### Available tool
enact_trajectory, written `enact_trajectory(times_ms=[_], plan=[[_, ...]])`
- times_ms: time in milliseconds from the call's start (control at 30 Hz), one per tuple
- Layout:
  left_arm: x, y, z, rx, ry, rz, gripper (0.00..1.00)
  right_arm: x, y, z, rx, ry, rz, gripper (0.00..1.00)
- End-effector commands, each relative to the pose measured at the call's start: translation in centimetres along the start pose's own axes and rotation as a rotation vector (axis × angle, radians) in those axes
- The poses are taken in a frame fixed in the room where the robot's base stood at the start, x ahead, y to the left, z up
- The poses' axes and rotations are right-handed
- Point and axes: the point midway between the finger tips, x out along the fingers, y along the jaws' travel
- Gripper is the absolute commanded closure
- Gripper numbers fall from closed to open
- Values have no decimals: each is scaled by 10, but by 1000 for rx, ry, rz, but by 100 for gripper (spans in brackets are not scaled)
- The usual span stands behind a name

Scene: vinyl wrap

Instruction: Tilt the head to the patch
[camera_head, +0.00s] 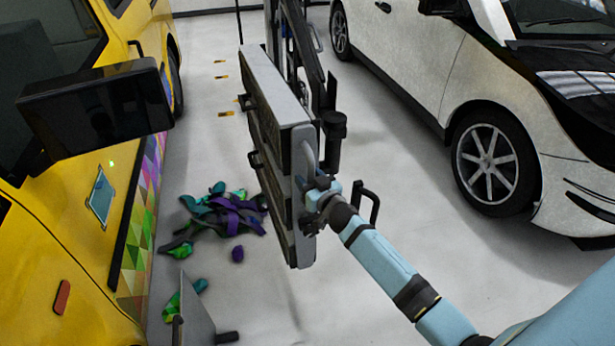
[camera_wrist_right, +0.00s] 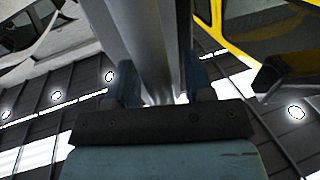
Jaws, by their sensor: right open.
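A small teal patch (camera_head: 101,197) with a light border lies on the side of the yellow vehicle, at the left of the head view. The head (camera_head: 275,95) looks to be the long grey and black panel on a stand in the middle, standing steeply with its face hidden from me. My right gripper (camera_head: 318,196) is at the panel's near right edge. In the right wrist view, its open fingers (camera_wrist_right: 162,88) stand on either side of a grey bar (camera_wrist_right: 150,45); I cannot tell whether they touch it. My left gripper is out of view.
The yellow vehicle (camera_head: 62,250) stands left, its mirror (camera_head: 98,108) jutting toward the panel. A white and black car (camera_head: 420,60) stands right. Purple, teal and green scraps (camera_head: 225,212) lie on the floor between vehicle and panel. A grey plate (camera_head: 195,312) stands at the bottom.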

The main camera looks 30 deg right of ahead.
Motion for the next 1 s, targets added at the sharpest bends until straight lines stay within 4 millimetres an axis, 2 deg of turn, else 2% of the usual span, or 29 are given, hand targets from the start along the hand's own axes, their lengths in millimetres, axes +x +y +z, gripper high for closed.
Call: enact_trajectory(times_ms=[300, 500, 700, 1000], plan=[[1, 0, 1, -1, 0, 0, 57, -70, 0, 2, 0, -2, 0, 52], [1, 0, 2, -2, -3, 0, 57, -108, 0, 1, 0, -1, 1, 52], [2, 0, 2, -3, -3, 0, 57, -127, 0, 0, 0, 0, 0, 52], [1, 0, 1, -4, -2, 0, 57, -129, 0, 0, -1, 1, 0, 52]])
